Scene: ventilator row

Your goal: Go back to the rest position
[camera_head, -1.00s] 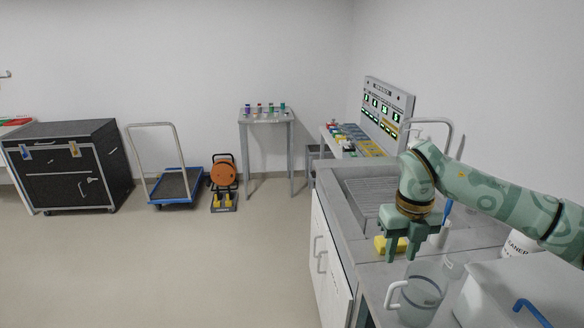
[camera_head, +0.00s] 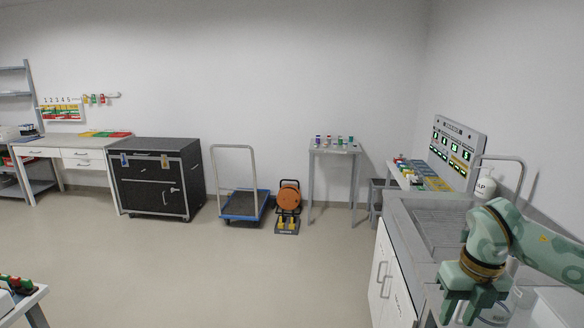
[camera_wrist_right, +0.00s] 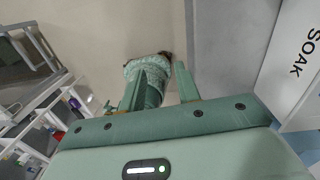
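My right gripper (camera_head: 460,312) hangs at the lower right of the head view, fingers pointing down, in front of the sink counter (camera_head: 410,235). In the right wrist view its two fingers (camera_wrist_right: 161,82) stand apart with nothing held between them. A patterned green part, which looks like my own body, shows beyond the fingers over the floor. My left gripper is in neither view.
A black cabinet (camera_head: 157,178), a blue trolley (camera_head: 243,205), an orange reel (camera_head: 289,197) and a small table (camera_head: 333,149) line the far wall. The middle floor is clear.

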